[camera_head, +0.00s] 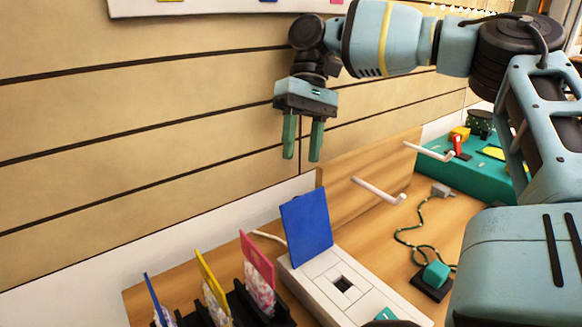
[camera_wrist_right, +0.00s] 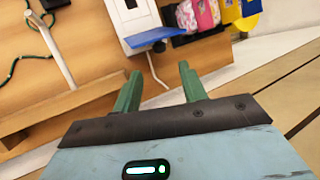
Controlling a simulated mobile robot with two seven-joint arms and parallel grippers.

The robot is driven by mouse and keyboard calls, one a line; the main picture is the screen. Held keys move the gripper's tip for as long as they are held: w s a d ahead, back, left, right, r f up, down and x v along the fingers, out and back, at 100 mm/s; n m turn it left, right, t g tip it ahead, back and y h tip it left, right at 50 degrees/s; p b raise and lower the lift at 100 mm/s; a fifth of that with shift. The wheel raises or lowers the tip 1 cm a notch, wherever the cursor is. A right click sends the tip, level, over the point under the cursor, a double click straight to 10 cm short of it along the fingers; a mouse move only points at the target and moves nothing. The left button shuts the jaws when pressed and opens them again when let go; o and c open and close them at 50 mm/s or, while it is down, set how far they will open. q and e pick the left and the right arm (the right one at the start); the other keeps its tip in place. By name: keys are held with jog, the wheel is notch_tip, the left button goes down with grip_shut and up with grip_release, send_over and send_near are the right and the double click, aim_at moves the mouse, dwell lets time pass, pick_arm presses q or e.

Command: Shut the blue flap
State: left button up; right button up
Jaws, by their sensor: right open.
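The blue flap (camera_head: 306,227) stands raised at the back end of a white box (camera_head: 345,300) on the wooden table. In the right wrist view the flap (camera_wrist_right: 158,40) shows nearly edge-on, ahead of the fingers. My right gripper (camera_head: 302,158) hangs above and behind the flap, fingers pointing down, open and empty, apart from the flap. Its two green fingers (camera_wrist_right: 160,88) also show in the right wrist view. My left gripper is not in view.
A black rack (camera_head: 240,308) with yellow, pink and blue tabs stands left of the box. A wooden board (camera_head: 345,185) with white pegs (camera_head: 380,190) rises behind the box. A green cable (camera_head: 408,238) and a teal case (camera_head: 470,165) lie to the right.

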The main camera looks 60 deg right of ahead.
jog(key=b, duration=0.3)
send_near(305, 226)
notch_tip(305, 226, down, 4)
jog(key=w+a, duration=0.1)
jog(key=a, duration=0.1)
jog(key=shift+w+d, duration=0.15)
jog(key=shift+w, duration=0.05)
jog(key=shift+p, duration=0.3)
grip_shut()
